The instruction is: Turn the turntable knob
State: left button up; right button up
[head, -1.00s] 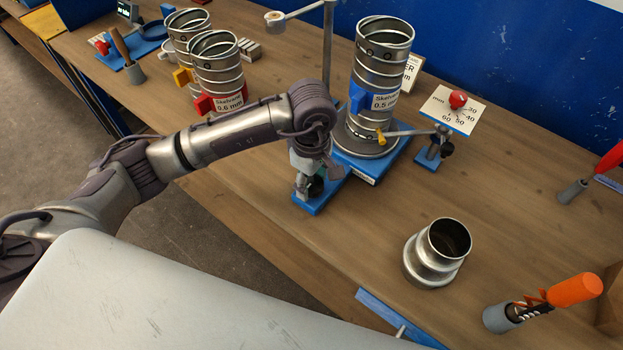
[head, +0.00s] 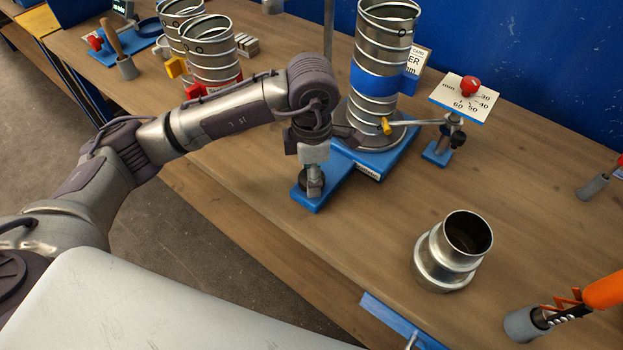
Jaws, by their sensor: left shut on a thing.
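The turntable (head: 402,140) has a blue base with a round metal plate. A silver spiral duct (head: 374,107) stands upright on it, with a blue band (head: 372,82) around it and a blue block at its right side. The base's blue arm (head: 335,183) reaches toward the front left. My left gripper (head: 314,178) points down at the end of this arm and is shut on the dark turntable knob (head: 306,184), which is mostly hidden by the fingers. My right gripper is not in view.
A stand with a yellow-tipped arm (head: 442,150) is right of the turntable, beside a dial card (head: 464,98). A metal reducer (head: 445,262) stands in front. Other ducts (head: 213,62) stand at the back left.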

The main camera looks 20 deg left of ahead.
pick_arm(q)
jog(key=n+b, duration=0.2)
jog(key=n, duration=0.2)
jog(key=shift+f+n+b, duration=0.1)
jog(key=shift+n+b, duration=0.2)
jog(key=shift+b, duration=0.05)
jog(key=shift+n+b, duration=1.05)
jog(key=shift+n, duration=1.55)
jog(key=shift+r, duration=0.2)
jog(key=o, duration=1.2)
jog(key=shift+c, duration=0.2)
notch_tip(320, 180, up, 12)
